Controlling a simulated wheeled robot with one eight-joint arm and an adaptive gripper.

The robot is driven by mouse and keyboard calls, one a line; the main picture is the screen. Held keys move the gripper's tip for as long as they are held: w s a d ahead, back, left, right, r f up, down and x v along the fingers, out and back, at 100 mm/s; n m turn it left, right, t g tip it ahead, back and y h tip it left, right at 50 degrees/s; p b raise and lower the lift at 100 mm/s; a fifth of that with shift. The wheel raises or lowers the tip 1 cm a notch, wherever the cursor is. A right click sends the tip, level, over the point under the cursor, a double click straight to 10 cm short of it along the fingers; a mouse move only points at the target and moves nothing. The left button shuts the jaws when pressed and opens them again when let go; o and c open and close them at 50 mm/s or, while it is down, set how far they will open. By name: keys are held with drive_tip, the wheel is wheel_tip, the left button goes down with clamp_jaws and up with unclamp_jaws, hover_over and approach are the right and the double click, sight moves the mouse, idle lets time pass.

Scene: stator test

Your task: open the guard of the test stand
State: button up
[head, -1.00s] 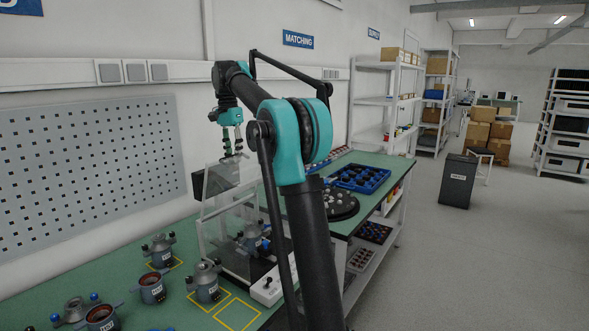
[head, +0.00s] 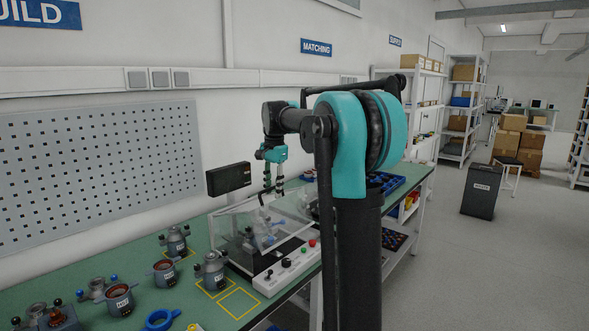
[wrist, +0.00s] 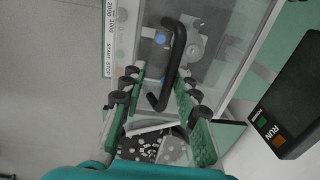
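The test stand's guard (head: 232,222) is a clear cover in a light frame, sloping over the stand in the head view. A stator-like part shows dimly through it. In the wrist view the clear panel (wrist: 235,50) fills the upper middle, with its black bar handle (wrist: 178,55) in front. My gripper (head: 273,188) is at the guard's upper part. In the wrist view its green fingers (wrist: 159,80) are spread on either side of the handle, with gaps visible. Whether either finger touches the handle I cannot tell.
A control box with buttons (head: 288,267) lies before the stand. A black display (head: 228,179) stands behind it and shows at right in the wrist view (wrist: 290,115). Several stators, one of them here (head: 212,270), stand left on the green bench. A blue ring (head: 160,319) lies nearer.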

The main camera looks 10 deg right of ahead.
wheel_tip(320, 180, down, 5)
drive_tip(key=s+d+t, duration=0.1)
drive_tip(key=s+d, duration=0.1)
drive_tip(key=s+d+r, duration=0.1)
drive_tip(key=s+r, duration=0.1)
drive_tip(key=r, duration=0.5)
drive_tip(key=s+d+r, duration=0.2)
drive_tip(key=r, duration=0.4)
drive_tip(key=shift+s+r+n+t+y, duration=0.15)
drive_tip(key=shift+r+n+t+y, duration=0.15)
drive_tip(key=shift+r+n+y, duration=0.1)
drive_tip(key=shift+f, duration=0.1)
